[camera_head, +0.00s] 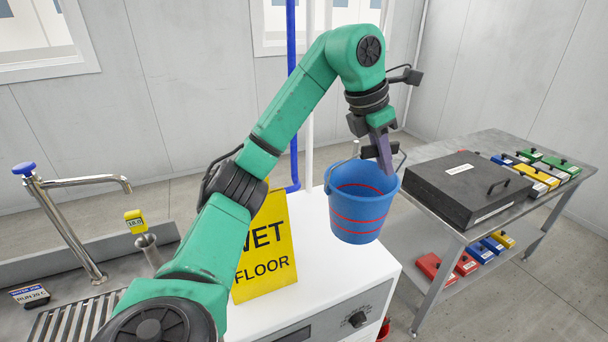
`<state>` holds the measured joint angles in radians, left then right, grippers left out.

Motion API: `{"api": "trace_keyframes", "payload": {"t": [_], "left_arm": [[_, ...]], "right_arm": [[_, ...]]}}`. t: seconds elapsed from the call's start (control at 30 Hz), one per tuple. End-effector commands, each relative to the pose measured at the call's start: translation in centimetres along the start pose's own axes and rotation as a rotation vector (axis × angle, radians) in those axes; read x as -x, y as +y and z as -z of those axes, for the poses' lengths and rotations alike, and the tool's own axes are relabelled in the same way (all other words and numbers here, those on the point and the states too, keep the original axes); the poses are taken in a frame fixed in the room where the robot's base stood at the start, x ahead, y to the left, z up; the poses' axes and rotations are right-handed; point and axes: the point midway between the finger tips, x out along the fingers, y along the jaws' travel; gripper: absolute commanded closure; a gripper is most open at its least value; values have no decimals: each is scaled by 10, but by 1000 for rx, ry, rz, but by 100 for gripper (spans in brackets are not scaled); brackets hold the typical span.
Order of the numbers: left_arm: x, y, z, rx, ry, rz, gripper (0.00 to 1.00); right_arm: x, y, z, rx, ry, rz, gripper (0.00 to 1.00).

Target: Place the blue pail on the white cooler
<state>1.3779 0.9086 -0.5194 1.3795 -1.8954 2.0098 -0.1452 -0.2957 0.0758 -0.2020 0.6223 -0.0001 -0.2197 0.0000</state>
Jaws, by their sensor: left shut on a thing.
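The blue pail (358,210), with red lines around it, hangs upright from my left gripper (388,170). The gripper is shut at the pail's rim or handle on its right side; the exact grip is partly hidden by the fingers. The pail is in front of and over the right part of the white cooler (310,235), a box with a dark knob on its front. I cannot tell for sure whether the pail's base touches the top. My right gripper is not in view.
A yellow wet-floor sign (262,262) stands on the cooler left of the pail. A metal table (485,150) at right bears a black case (465,185) and several coloured boxes. A sink with a tap (75,215) is at left. A blue pipe (292,100) rises behind.

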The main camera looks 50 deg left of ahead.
Motion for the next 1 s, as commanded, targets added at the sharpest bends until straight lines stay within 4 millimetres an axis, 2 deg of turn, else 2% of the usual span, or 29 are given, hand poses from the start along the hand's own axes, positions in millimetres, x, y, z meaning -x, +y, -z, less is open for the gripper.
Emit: {"api": "trace_keyframes", "payload": {"t": [0.03, 0.2, 0.33, 0.47, 0.57, 0.8, 1.0], "left_arm": [[20, 11, -5, 21, -3, -8, 100], [46, 45, -5, 79, 1, -31, 100], [56, 60, -3, 104, 4, -42, 100], [54, 66, 1, 113, 7, -47, 100], [38, 67, 8, 115, 11, -46, 100], [-24, 66, 35, 114, 14, -46, 100], [-75, 66, 56, 114, 11, -46, 100]], "right_arm": [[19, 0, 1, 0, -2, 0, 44], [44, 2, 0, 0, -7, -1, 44], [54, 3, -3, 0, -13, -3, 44], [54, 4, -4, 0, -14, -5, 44], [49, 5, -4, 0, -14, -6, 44], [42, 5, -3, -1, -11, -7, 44], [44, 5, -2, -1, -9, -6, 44]]}}
